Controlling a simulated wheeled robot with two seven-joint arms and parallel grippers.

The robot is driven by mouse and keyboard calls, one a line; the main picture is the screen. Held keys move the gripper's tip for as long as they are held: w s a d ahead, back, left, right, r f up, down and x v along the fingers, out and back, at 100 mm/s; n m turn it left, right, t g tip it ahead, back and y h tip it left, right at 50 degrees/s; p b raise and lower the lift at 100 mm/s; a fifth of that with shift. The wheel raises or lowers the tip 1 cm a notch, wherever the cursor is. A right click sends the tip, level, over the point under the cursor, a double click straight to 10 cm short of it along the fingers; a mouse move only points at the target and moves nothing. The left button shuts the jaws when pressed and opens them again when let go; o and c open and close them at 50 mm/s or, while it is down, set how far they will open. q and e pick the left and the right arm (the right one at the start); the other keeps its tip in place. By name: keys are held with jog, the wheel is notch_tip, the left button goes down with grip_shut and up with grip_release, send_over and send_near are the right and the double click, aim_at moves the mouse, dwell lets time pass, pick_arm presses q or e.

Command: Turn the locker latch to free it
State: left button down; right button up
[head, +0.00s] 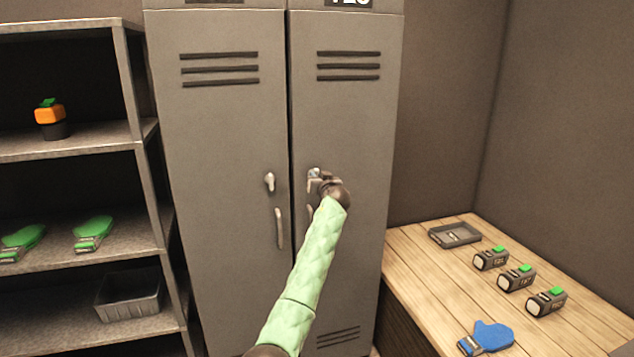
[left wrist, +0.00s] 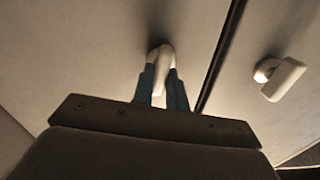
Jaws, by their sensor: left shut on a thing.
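Two tall grey locker doors stand side by side, the left door (head: 222,130) and the right door (head: 345,125). My left gripper (head: 316,179) is at the latch of the right door, and the arm and hand hide most of that latch in the head view. In the left wrist view the fingers (left wrist: 162,88) are shut on this pale latch (left wrist: 161,60), one on each side of it. The left door's latch (head: 270,181) is free and also shows in the left wrist view (left wrist: 284,79). Both doors look closed. My right gripper is not in view.
A shelf unit (head: 140,190) on the left holds an orange item (head: 49,115), green gloves (head: 94,230) and a dark bin (head: 128,294). A wooden bench (head: 425,285) on the right holds a tray (head: 455,235), several green-topped boxes (head: 515,279) and a blue glove (head: 488,337).

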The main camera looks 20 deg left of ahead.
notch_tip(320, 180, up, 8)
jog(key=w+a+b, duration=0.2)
jog(key=b, duration=0.1)
pick_arm(q)
jog(key=shift+w+d+f+m+p, duration=0.15)
jog(key=shift+m+p, duration=0.25)
jog(key=shift+m, duration=3.7)
jog(key=shift+d+f+m+p, duration=0.1)
jog(key=shift+m+p, duration=0.3)
jog(key=shift+m, duration=3.7)
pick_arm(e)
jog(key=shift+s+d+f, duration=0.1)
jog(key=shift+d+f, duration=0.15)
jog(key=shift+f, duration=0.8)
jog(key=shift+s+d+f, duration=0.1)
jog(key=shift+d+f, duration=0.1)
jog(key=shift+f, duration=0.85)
pick_arm(q)
jog(key=c, duration=1.4)
grip_release()
jog(key=shift+d, duration=0.1)
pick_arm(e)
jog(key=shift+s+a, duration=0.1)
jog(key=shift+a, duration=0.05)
